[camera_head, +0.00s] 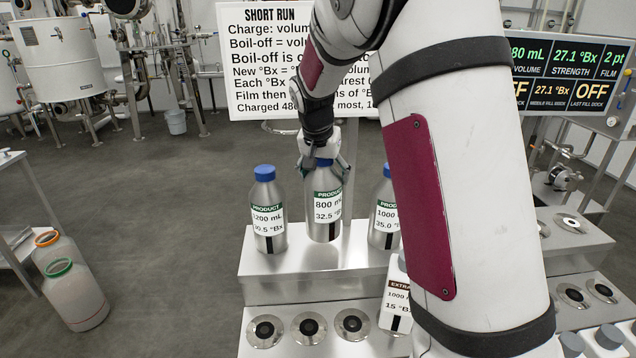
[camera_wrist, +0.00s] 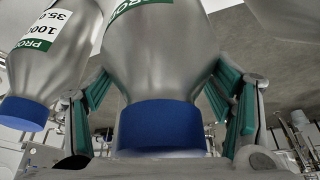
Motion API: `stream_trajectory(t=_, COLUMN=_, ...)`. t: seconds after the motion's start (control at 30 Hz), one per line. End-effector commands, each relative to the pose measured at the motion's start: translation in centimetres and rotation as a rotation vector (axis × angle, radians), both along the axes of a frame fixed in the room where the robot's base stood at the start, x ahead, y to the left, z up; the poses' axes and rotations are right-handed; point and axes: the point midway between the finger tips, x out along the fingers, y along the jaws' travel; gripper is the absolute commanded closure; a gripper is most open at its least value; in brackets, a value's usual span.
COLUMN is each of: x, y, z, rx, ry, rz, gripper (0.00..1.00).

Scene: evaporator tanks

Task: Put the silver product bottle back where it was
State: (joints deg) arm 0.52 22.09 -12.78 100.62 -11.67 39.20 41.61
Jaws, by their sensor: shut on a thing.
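A silver product bottle (camera_head: 327,208) labelled 800 mL, 32.5 °Bx is in my gripper (camera_head: 324,165), at the middle of the silver shelf. It is upright, and its base looks at or just above the shelf; I cannot tell which. In the wrist view its blue cap (camera_wrist: 160,127) and shoulder sit between the green pads of my gripper (camera_wrist: 162,90). A second silver bottle (camera_head: 268,212), 1200 mL, stands to its left. A third silver bottle (camera_head: 384,215), 1000 mL, 35.0 °Bx, stands to its right, partly hidden by my arm.
The raised shelf (camera_head: 262,276) has a lower tier with round docks (camera_head: 308,327) in front. A white extract carton (camera_head: 397,300) stands there, partly behind my arm. A sign (camera_head: 265,60) and a display (camera_head: 575,75) stand behind. Two jugs (camera_head: 75,297) are at left.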

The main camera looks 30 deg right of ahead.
Motion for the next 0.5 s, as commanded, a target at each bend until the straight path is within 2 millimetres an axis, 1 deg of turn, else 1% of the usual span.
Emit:
stream_trajectory(t=0.1, x=0.6, y=-0.6, z=0.2, rx=-0.002, ry=-0.004, rz=0.001, gripper=0.87)
stream_trajectory(t=0.27, x=0.7, y=-0.8, z=-0.3, rx=-0.001, ry=-0.002, rz=0.001, gripper=0.87)
stream_trajectory(t=0.5, x=0.6, y=-0.8, z=-2.9, rx=-0.001, ry=0.001, rz=0.001, gripper=0.87)
